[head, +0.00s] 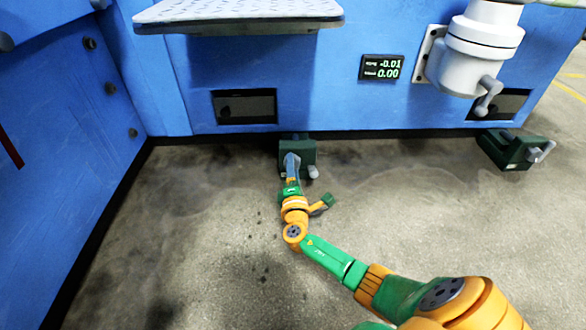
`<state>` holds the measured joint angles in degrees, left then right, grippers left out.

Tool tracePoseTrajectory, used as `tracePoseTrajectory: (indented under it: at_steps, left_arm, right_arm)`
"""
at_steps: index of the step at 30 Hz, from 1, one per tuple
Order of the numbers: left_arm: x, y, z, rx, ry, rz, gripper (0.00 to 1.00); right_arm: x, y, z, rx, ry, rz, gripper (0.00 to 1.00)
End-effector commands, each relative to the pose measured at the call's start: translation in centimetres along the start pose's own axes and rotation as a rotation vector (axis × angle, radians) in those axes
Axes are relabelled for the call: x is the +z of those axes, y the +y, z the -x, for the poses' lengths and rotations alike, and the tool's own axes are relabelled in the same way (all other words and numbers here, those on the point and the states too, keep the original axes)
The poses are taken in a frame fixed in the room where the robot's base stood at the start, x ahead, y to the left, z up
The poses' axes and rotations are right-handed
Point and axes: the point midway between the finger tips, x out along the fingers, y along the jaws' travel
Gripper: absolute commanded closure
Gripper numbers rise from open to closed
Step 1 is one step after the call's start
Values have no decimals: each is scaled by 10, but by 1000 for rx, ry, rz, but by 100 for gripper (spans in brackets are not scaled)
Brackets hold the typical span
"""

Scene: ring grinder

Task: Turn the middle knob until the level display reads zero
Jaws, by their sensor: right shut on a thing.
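The level display (382,68) is a small black panel on the blue machine wall. Its upper line reads about -0.01 and its lower line 0.00. The green levelling unit (306,148) in the middle stands on the floor at the foot of the machine. The grey end of its knob (313,172) shows beside my gripper; the rest is covered. My right gripper (292,163), on the orange and green arm from the lower right, is at the front of this unit, shut on the knob. My left gripper is not in view.
A second green unit with a grey handle (512,150) stands at the right. A white cylindrical fitting (480,50) with a grey lever juts out above it. A grey platform (240,14) overhangs at the top left. The concrete floor (190,230) is clear.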

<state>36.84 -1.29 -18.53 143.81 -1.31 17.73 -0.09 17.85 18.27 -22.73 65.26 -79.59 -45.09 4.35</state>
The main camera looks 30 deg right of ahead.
Motion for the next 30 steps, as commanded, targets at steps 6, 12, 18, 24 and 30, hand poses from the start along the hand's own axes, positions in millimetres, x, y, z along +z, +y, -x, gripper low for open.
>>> tracePoseTrajectory:
  at_steps: [6,12,18,24,30]
  left_arm:
    - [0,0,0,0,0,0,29]
    - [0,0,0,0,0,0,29]
    - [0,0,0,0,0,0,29]
    - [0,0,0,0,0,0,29]
    - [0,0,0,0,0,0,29]
  right_arm:
    - [-1,-1,1,-3,4,-150,97]
    - [-2,-1,1,-3,4,-246,97]
    - [-2,-1,1,-3,5,-297,97]
    - [-2,-1,1,-3,5,-315,97]
    - [-2,-1,1,-3,5,-315,97]
